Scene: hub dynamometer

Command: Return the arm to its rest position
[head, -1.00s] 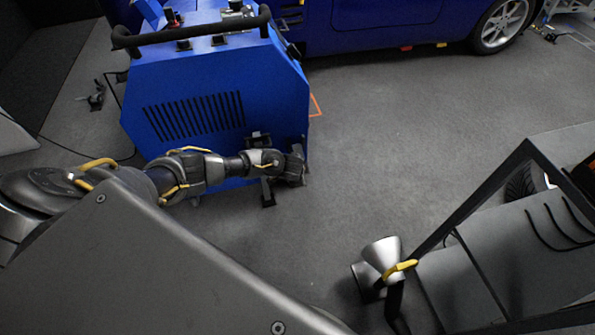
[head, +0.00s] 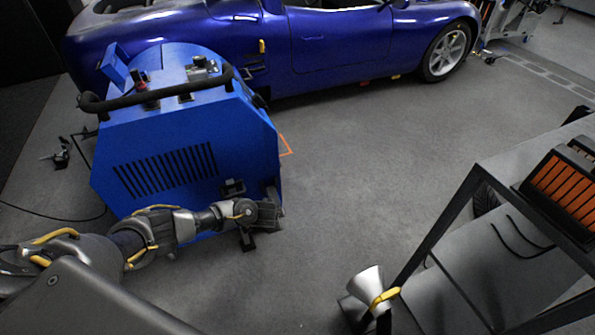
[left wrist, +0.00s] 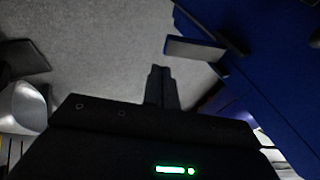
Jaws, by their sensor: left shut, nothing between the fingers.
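My left arm reaches in from the left in the head view, stretched across the lower front of the blue hub dynamometer unit (head: 190,135). My left gripper (head: 268,214) is at the unit's lower right corner, in front of it as seen; I cannot tell whether it touches. In the left wrist view the two dark fingers (left wrist: 161,88) are together, with nothing between them, over grey floor. The blue unit (left wrist: 270,95) fills the right side of that view. My right gripper is not in view.
A blue car (head: 330,45) stands behind the unit. A dark-framed cart (head: 440,225) with an orange-slatted item (head: 565,182) is at the right. Grey floor (head: 350,150) between them is clear. A cable (head: 45,212) lies on the floor at left.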

